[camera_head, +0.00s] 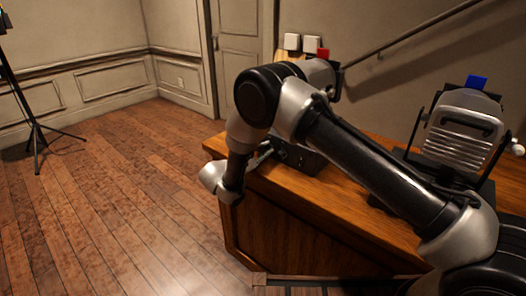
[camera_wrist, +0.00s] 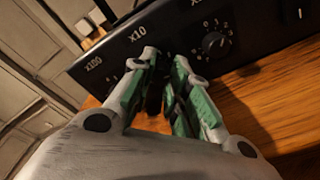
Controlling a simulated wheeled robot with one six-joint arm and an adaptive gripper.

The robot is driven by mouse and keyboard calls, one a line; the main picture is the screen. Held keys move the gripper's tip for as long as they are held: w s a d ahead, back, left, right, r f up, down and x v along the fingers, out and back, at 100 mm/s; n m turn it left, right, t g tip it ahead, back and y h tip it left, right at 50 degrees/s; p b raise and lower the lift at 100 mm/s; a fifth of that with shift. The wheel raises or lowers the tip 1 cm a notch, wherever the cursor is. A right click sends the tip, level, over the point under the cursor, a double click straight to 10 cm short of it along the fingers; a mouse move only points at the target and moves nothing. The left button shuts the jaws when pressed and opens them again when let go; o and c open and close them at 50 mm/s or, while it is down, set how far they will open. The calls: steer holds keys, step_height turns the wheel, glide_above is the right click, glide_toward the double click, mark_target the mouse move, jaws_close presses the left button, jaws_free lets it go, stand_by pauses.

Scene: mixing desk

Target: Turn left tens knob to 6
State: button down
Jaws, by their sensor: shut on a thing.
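The black control panel (camera_wrist: 255,30) runs across the top of the wrist view, with the labels X100 and X10 and a third label cut off at the top edge. My gripper (camera_wrist: 166,60) has its green-padded fingers against the panel below the X10 label. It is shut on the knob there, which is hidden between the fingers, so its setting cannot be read. Another dark knob (camera_wrist: 216,44) with a ring of numbers is uncovered to the right. In the head view the panel's dark box (camera_head: 303,158) is partly hidden behind my arm.
The box stands on a wooden desk (camera_head: 285,190). A grey machine with a blue block (camera_head: 477,82) on top stands at the right. White and red blocks (camera_head: 322,54) show behind my arm. A tripod (camera_head: 36,130) stands on the open floor at left.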

steer(key=m, duration=0.4)
steer(key=shift+s+f, duration=0.1)
steer(key=m, duration=0.3)
steer(key=shift+m+t, duration=0.4)
steer(key=m, duration=0.6)
steer(key=shift+m+t, duration=0.3)
steer(key=shift+m, duration=0.1)
steer(key=c, duration=1.3)
jaws_free()
